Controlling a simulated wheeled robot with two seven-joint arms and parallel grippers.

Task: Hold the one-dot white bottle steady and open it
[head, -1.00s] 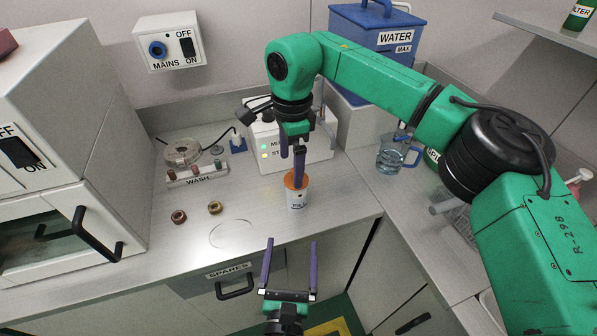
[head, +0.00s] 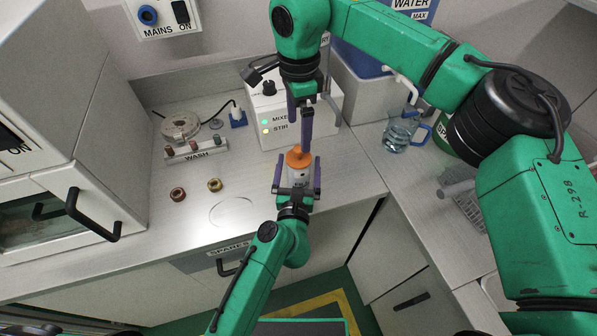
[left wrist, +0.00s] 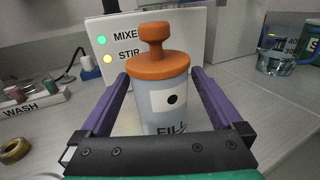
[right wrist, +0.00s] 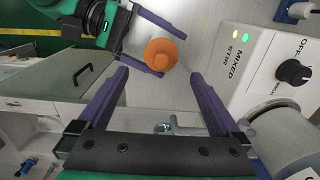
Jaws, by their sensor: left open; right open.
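The white bottle (head: 299,175) stands upright on the counter, with an orange knobbed cap (head: 298,158) on top. In the left wrist view its label shows one black dot (left wrist: 172,99) and part of the word FILL. My left gripper (head: 299,167) is open, with one purple finger on each side of the bottle; gaps show between fingers and bottle in the left wrist view. My right gripper (head: 299,137) is open and points down above the cap. In the right wrist view the cap (right wrist: 161,55) lies just beyond and between its fingertips.
The mixer box (head: 275,126) stands close behind the bottle. A wash rack (head: 197,150) and two small rings, one brown (head: 177,194) and one brass (head: 214,184), are at left. A water jug (head: 398,134) stands at right. The counter around the marked circle (head: 231,212) is clear.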

